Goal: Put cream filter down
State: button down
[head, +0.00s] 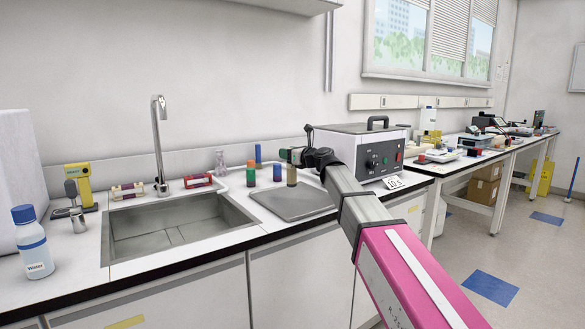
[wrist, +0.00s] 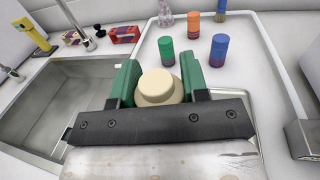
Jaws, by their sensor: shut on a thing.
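The cream filter (wrist: 160,88) is held upright between the green fingers of my gripper (wrist: 158,82) in the wrist view. In the head view the filter (head: 292,175) shows as a tan cylinder under my gripper (head: 293,155), above or on the counter near the grey tray plate. I cannot tell whether its base touches the surface. My gripper is shut on it. Its lower part is hidden in the wrist view.
A grey plate (head: 300,203) lies in front. The sink (head: 175,225) is left; a control box (head: 372,150) is right. A water bottle (head: 32,245) stands far left.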

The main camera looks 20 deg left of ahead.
jog(key=shift+w+d+f, duration=0.1)
jog(key=shift+d+f, duration=0.15)
jog(key=shift+f, duration=0.6)
jog(key=shift+w+d+f, duration=0.1)
jog(key=shift+d+f, duration=0.15)
jog(key=shift+f, duration=0.55)
jog(key=shift+w+d+f, duration=0.1)
jog(key=shift+d+f, duration=0.15)
jog(key=shift+f, duration=0.6)
jog(key=c, duration=0.6)
grip_release()
jog(key=shift+f, duration=0.1)
jog(key=shift+s+d, duration=0.1)
jog(key=shift+d, duration=0.05)
jog(key=v, duration=1.1)
jog(key=shift+s+d, duration=0.15)
jog(key=shift+d, duration=0.15)
